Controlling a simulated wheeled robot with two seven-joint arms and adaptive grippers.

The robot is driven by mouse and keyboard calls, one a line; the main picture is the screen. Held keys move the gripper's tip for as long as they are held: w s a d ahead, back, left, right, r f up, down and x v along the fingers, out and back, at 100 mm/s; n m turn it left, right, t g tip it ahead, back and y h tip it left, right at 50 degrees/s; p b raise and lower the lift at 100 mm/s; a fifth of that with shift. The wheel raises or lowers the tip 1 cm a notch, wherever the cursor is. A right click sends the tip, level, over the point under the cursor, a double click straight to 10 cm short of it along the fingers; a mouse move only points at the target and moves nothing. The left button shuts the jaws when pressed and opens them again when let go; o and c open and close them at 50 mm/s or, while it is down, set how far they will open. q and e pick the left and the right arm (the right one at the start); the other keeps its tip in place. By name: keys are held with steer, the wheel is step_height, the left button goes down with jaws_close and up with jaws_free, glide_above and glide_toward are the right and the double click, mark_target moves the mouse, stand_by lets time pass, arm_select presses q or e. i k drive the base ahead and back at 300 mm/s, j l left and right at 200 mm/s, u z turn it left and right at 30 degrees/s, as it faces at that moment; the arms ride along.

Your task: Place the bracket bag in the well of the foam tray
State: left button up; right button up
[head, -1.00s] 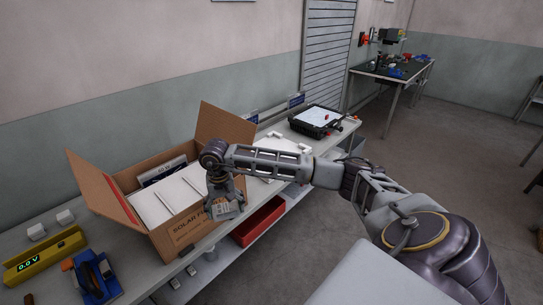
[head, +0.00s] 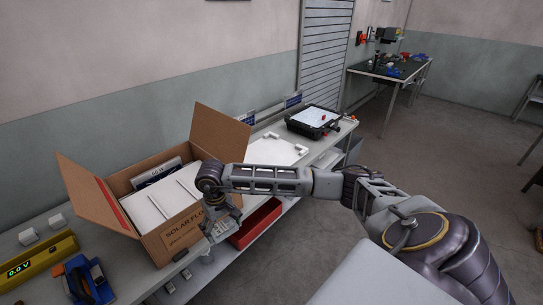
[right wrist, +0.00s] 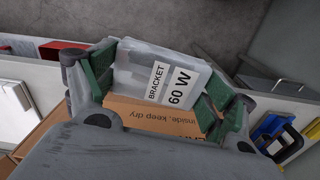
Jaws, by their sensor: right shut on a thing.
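My right gripper (head: 221,229) is shut on the bracket bag (head: 217,232), a clear bag with a white label. In the right wrist view the bag (right wrist: 152,75) sits between the green finger pads, its label reading BRACKET 60 W. The gripper hangs just outside the front right side of an open cardboard box. The white foam tray (head: 150,211) lies inside the box, with slots and a dark-labelled piece at its back. My arm hides part of its right side, and I cannot make out the well clearly. My left gripper is not in view.
The cardboard box (head: 175,247) has raised flaps at left and right. A yellow meter (head: 38,256) and a blue tool (head: 85,279) stand left of it. A red bin (head: 262,220) is below the bench edge. A black case (head: 314,122) stands farther along the bench.

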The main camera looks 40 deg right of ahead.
mark_target(276, 160)
steer(key=l+z, duration=0.1)
steer(key=l, duration=0.25)
steer(key=i+l+z, duration=0.1)
steer(key=l, duration=0.25)
steer(key=i+l+z, duration=0.15)
steer(key=l, duration=0.15)
steer(key=i+l+z, duration=0.1)
steer(key=l, duration=0.25)
